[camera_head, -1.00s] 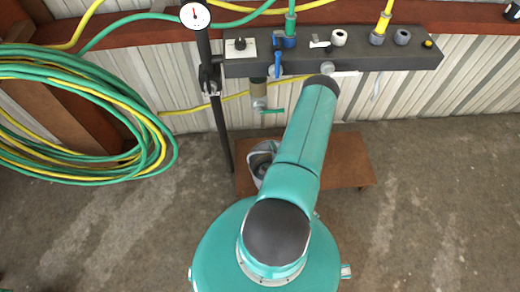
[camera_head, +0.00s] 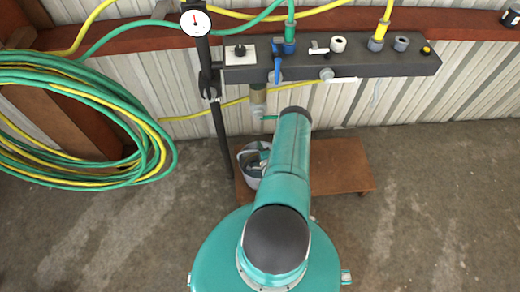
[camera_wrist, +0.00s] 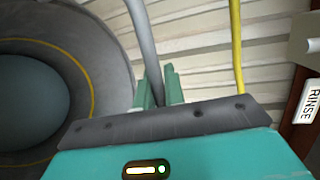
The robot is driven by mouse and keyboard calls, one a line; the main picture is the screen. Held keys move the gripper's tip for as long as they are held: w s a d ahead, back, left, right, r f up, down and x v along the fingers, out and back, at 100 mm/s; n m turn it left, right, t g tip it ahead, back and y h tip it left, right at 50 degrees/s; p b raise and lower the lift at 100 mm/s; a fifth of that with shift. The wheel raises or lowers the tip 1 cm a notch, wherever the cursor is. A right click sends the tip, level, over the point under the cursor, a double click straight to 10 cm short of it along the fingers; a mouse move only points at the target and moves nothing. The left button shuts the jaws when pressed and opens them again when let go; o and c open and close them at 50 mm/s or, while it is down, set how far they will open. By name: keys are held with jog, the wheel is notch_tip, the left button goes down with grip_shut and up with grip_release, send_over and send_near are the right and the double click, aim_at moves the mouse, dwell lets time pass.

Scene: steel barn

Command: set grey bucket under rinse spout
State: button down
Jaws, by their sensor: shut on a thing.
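The grey bucket (camera_head: 243,168) shows in the head view beside my arm's far end, over the left part of a low brown stand. My arm hides part of it, and I cannot tell whether it rests on the stand. In the wrist view, the bucket's round wall (camera_wrist: 112,75) with a yellow ring inside fills the left. My gripper (camera_wrist: 160,88) is shut on its grey handle (camera_wrist: 146,45). A white RINSE label (camera_wrist: 309,103) shows at the wrist view's right edge. In the head view, a tan-bodied outlet (camera_head: 258,97) with a green lever hangs above the bucket; I cannot tell which outlet is rinse.
A dark rail (camera_head: 400,63) with several valves runs along the wall. An upright black pole (camera_head: 222,135) with a gauge (camera_head: 195,20) stands left of the bucket. Coiled hoses (camera_head: 150,150) hang at left. The brown stand (camera_head: 345,172) is bare at right.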

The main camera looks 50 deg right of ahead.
jog(key=shift+f, duration=0.45)
jog(key=c, duration=1.5)
grip_release()
jog(key=shift+f, duration=0.2)
jog(key=v, duration=1.2)
jog(key=shift+r, duration=0.15)
